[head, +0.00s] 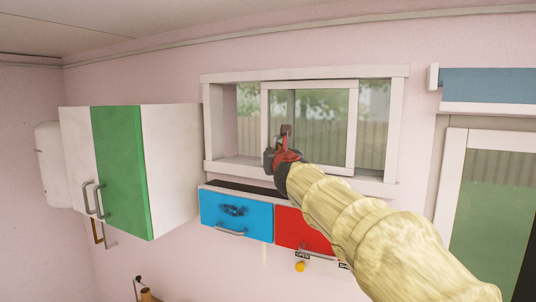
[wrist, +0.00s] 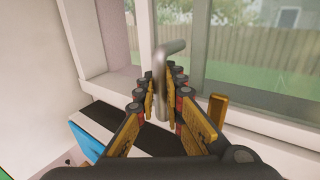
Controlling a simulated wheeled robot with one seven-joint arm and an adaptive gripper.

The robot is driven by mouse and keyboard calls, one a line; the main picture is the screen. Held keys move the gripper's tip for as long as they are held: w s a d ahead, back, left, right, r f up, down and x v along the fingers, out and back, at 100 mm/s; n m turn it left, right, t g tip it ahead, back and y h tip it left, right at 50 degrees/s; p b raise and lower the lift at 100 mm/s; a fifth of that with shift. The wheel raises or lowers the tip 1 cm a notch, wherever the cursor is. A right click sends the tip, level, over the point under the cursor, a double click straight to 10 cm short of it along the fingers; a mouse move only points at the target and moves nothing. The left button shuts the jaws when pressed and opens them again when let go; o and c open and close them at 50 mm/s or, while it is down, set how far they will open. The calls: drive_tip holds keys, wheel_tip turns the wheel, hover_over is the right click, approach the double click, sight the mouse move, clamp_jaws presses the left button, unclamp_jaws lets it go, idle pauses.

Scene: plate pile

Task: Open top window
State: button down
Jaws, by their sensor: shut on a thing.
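The top window (head: 305,73) is set in the pink wall with a white frame. Its white-framed pane (head: 352,125) stands apart from the left side of the frame, with a strip of outdoors showing between. A grey bent metal handle (wrist: 161,88) rises in front of the pane frame in the wrist view. My gripper (head: 284,140) is at the left edge of the pane. In the wrist view my gripper (wrist: 160,108) has its fingers on both sides of the handle and is shut on it. The lower part of the handle is hidden by the fingers.
A cabinet with a green door (head: 118,160) juts out at left. Blue (head: 237,214) and red (head: 300,230) drawer fronts sit below the window. A second window with a blue blind (head: 490,85) is at right. A white sill (head: 375,187) runs under the pane.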

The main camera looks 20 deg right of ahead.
idle(0.3)
drive_tip(key=c, duration=1.9)
unclamp_jaws()
drive_tip(key=s, duration=0.4)
drive_tip(key=s+a, duration=0.1)
drive_tip(key=s, duration=0.3)
drive_tip(key=s+a, duration=0.1)
drive_tip(key=s, duration=0.2)
drive_tip(key=shift+s+a, duration=0.15)
drive_tip(key=shift+s, duration=0.25)
